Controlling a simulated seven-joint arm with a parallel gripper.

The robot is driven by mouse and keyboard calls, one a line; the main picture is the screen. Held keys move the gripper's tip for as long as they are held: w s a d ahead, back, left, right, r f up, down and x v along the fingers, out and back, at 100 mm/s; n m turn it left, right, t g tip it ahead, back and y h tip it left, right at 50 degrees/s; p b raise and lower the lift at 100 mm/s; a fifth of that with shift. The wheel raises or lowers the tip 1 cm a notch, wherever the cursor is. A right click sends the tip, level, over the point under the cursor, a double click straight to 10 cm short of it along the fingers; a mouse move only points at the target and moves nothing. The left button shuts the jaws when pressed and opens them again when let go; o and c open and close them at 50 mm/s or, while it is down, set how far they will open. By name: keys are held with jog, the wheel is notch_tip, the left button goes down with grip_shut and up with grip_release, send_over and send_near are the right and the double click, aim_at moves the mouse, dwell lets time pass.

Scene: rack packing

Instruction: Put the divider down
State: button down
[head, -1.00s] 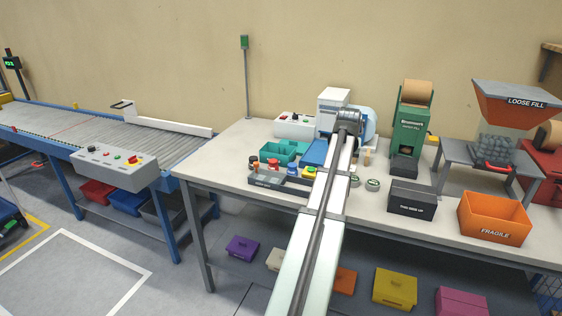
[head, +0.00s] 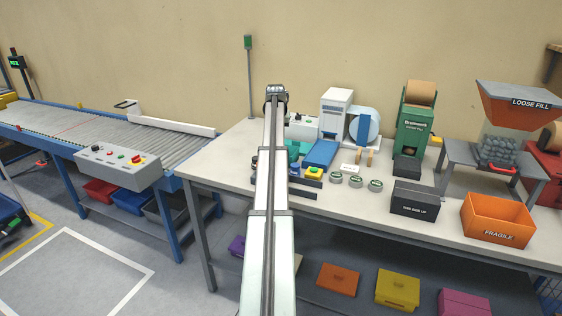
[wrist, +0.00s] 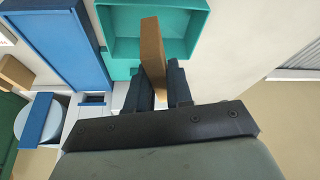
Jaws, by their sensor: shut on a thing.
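In the wrist view a brown divider (wrist: 152,45) stands up between the two dark fingers of my gripper (wrist: 154,80). The gripper is shut on it. The divider's upper part overlaps the teal tray (wrist: 198,30), which has raised walls and an open inside. I cannot tell whether the divider is above the tray or within its walls. In the head view my arm hides the gripper's fingers and the divider, and only a small part of the teal tray (head: 293,151) shows beside the arm.
A blue box (head: 321,153) stands right of the tray, also large at left in the wrist view. A white machine (head: 335,108) stands behind it. Round tins (head: 355,181), a dark box (head: 414,199) and an orange bin (head: 496,220) stand further right.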

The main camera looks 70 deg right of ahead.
jog(key=shift+w+d+r+m, duration=0.1)
jog(key=shift+d+r+m, duration=0.15)
jog(key=shift+d+m, duration=0.45)
jog(key=shift+s+d+m+g, duration=0.2)
jog(key=shift+d+m+g, duration=0.05)
jog(key=shift+m+g, duration=0.25)
jog(key=shift+f+m, duration=0.1)
jog(key=shift+m, duration=0.2)
jog(key=shift+f, duration=4.85)
jog(key=shift+f, duration=0.15)
jog(key=c, duration=1)
grip_release()
jog(key=v, duration=1.2)
jog(key=shift+a, duration=0.2)
